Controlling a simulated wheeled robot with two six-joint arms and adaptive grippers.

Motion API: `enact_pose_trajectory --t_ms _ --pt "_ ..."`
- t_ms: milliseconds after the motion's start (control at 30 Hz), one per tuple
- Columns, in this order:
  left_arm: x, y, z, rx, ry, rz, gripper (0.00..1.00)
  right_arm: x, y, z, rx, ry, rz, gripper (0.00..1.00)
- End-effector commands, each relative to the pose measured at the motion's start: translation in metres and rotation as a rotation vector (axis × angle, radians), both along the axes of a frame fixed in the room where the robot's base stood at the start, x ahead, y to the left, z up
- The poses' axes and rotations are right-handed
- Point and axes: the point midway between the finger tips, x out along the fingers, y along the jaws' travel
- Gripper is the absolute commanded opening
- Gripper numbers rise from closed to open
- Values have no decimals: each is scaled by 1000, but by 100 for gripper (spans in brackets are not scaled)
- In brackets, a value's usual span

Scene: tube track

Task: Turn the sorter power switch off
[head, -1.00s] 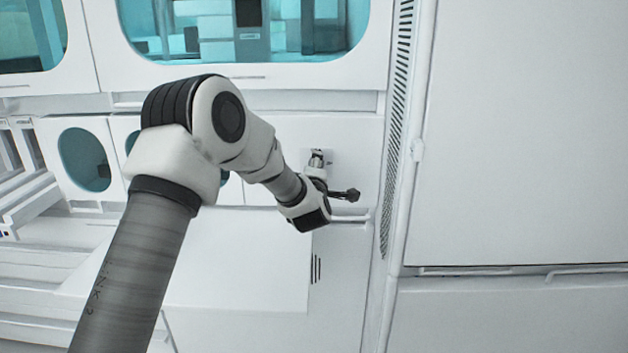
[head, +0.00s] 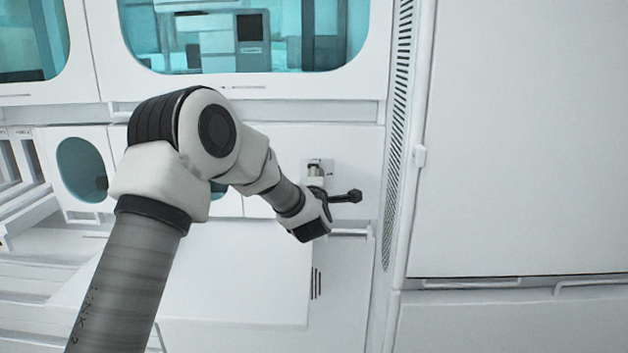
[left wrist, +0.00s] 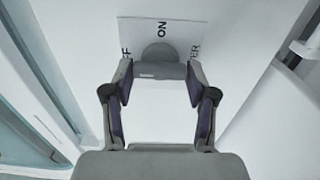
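The power switch (left wrist: 158,52) shows in the left wrist view as a grey rounded knob with a wide bar, on a pale plate (left wrist: 187,30). The plate reads "ON" above the knob, with "FF" at left and "ER" at right partly cut off. The bar lies crosswise in this view. My left gripper (left wrist: 159,72) has its fingers spread, one at each end of the bar. I cannot tell whether the pads touch it. In the head view, my left gripper (head: 315,170) is at the plate on the wall and largely hides the switch. My right gripper is not in view.
A vertical vent strip (head: 398,120) and a large white cabinet panel (head: 530,140) stand to the right of the switch. Windowed white panels (head: 245,85) are above. A white flat surface (head: 215,275) lies below and left.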

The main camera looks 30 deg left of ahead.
Motion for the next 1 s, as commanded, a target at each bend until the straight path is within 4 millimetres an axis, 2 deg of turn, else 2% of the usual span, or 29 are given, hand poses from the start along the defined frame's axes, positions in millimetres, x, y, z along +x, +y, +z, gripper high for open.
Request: enact_pose_trajectory --t_ms 333,467,567,800,1000 --pt "0 0 0 1 0 0 80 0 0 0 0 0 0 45" --pt "-7 -5 0 1 2 -1 80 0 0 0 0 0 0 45" --pt "-23 -15 0 3 3 -2 80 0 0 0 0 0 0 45" --pt "-76 -48 0 4 3 -3 80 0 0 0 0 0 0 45" --pt "-100 -62 0 2 1 -1 80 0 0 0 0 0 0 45"
